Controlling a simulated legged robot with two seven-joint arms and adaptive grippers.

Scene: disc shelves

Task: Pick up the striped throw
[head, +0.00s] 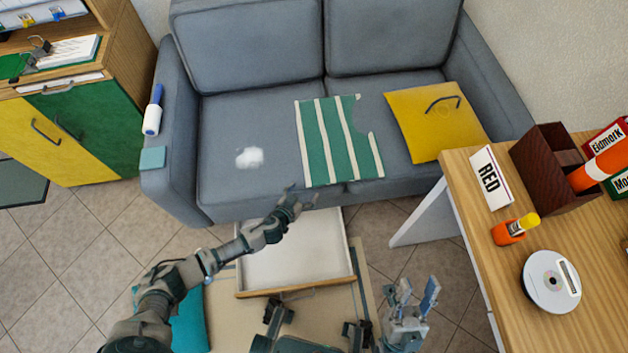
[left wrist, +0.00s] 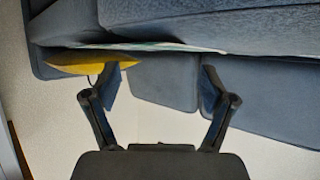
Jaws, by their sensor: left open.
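The striped throw (head: 325,140), green with cream stripes, lies flat on the sofa seat at its middle. Its front end reaches the seat's front edge, and a notch shows on its right side. In the left wrist view a thin pale edge (left wrist: 170,46), probably the throw, runs along the seat. My left gripper (head: 296,200) is open and empty just in front of the throw's front end; its fingers also show in the left wrist view (left wrist: 162,85). I cannot tell whether it touches the throw. My right gripper (head: 410,300) is open and empty, low and to the right, away from the sofa.
The grey sofa (head: 245,110) also bears a yellow cushion (head: 420,125) with dark glasses, a white tuft (head: 249,158) and a lint roller (head: 153,110). An open drawer-like tray (head: 290,255) lies below my left arm. A wooden desk (head: 590,245) stands right.

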